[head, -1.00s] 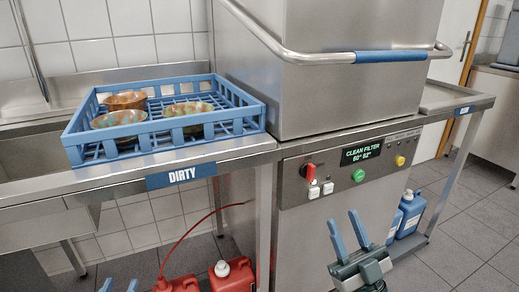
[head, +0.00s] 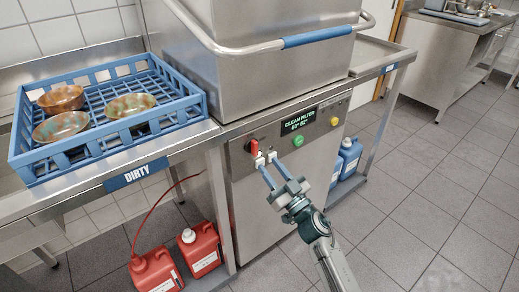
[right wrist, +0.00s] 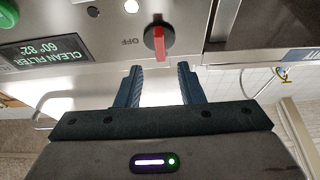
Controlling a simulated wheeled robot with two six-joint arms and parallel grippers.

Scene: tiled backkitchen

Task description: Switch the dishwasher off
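The dishwasher (head: 262,205) has a steel front panel with a red-handled rotary knob (head: 252,147) at its left end. In the right wrist view the knob (right wrist: 158,42) has its red handle along the picture's vertical, and the word OFF is printed to its left. The display (head: 299,121) is lit and reads CLEAN FILTER 60° 82°. My right gripper (head: 267,160) is in front of the panel, just below the knob. Its blue fingers (right wrist: 159,70) are apart and empty, pointing at the knob, one to each side. I cannot tell any contact. My left gripper is not in view.
White switches, a green button (head: 299,140) and a yellow button (head: 334,121) are on the same panel. A blue rack (head: 150,140) with bowls stands on the left table. Red canisters (head: 201,250) and blue canisters (head: 349,157) stand below. The floor at right is clear.

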